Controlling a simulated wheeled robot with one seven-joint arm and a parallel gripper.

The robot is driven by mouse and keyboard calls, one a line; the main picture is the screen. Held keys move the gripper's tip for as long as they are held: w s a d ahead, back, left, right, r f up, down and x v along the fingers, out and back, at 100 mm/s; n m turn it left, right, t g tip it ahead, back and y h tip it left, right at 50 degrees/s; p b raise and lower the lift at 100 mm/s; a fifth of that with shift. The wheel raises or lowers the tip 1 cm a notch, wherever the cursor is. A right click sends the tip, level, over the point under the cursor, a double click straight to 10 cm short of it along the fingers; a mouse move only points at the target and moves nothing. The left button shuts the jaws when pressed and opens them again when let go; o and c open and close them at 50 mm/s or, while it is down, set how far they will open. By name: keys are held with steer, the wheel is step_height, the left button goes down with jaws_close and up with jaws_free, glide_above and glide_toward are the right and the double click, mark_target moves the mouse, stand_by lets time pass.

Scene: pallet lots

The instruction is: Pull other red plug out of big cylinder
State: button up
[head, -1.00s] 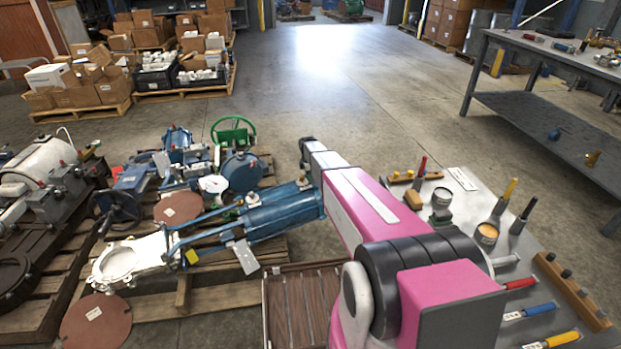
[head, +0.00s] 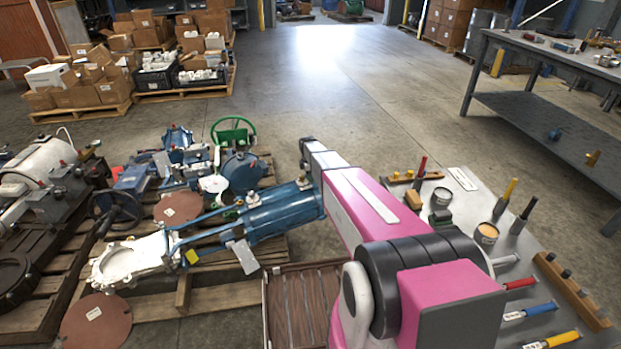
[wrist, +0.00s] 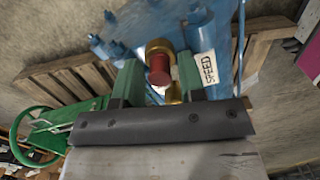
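The big blue cylinder (head: 285,214) lies on a pallet left of my arm in the head view. In the wrist view its blue body (wrist: 140,25) fills the top. A red plug (wrist: 159,70) sits in a brass fitting (wrist: 159,46) on it. My gripper (wrist: 159,72) has its two green fingers apart, one on each side of the red plug. A narrow gap shows between the plug and each finger, so no grip is visible. A second brass piece (wrist: 173,93) shows just below the plug. In the head view my arm hides the gripper.
A green handwheel (wrist: 32,135) is at lower left. In the head view, a wooden slatted tray (head: 300,310) and a grey table with tools (head: 520,265) flank my arm. Open floor lies beyond.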

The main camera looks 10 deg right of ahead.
jaws_close()
steer(key=shift+r, duration=0.25)
steer(key=shift+a+r, duration=0.2)
steer(key=shift+r, duration=2.55)
